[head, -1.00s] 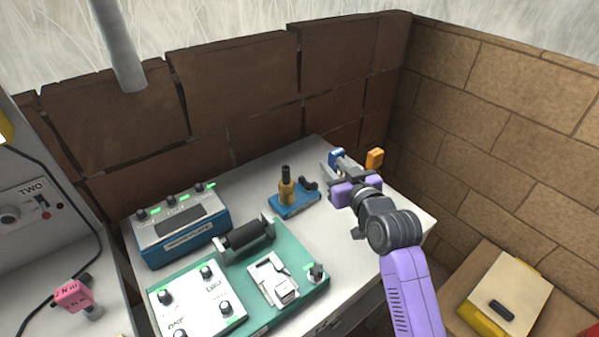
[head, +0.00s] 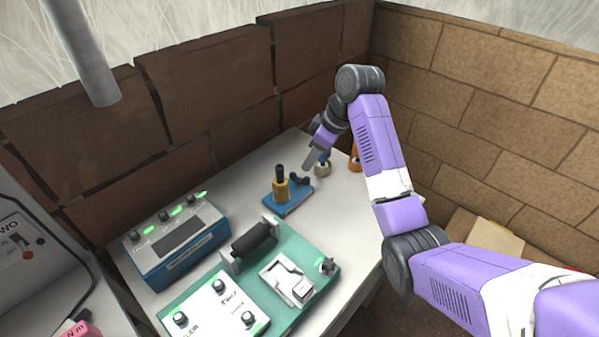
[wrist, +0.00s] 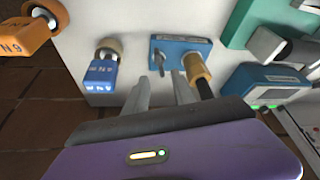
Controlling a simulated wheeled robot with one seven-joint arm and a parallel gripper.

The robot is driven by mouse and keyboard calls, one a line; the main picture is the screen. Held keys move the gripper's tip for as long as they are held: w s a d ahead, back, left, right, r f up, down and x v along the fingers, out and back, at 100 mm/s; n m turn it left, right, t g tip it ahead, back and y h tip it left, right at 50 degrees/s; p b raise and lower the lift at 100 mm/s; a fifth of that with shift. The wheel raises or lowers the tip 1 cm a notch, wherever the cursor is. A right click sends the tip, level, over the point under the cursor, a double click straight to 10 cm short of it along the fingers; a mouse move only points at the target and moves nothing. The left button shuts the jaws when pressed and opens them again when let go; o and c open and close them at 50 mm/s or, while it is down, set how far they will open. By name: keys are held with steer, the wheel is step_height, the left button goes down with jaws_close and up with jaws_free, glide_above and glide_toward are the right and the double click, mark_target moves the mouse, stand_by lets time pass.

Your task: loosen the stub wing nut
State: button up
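A blue block (head: 287,201) with a brass post and dark stem (head: 281,180) stands on the white table. A small dark winged part (head: 301,179) sits at the block's right end; it looks like the wing nut, but is small here. In the wrist view, the blue block (wrist: 180,44) lies beyond my fingers, with a grey winged part (wrist: 158,62) on it and the brass post (wrist: 197,70) to its right. My gripper (wrist: 160,88) is open and empty, its two pale fingers apart and pointing toward the block. In the head view, my gripper (head: 311,160) hangs behind the block.
A blue-labelled plug (wrist: 102,72) and an orange one (wrist: 25,36) stand near the table edge, left in the wrist view. A green console (head: 252,290) and a blue meter box (head: 178,245) fill the front. A brick wall (head: 490,100) rises behind on the right.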

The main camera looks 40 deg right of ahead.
mark_target(300, 175)
steer(key=x, duration=0.7)
steer(key=shift+w+f+p, duration=0.1)
steer(key=shift+f+p, duration=0.1)
steer(key=shift+p, duration=0.15)
jaws_close()
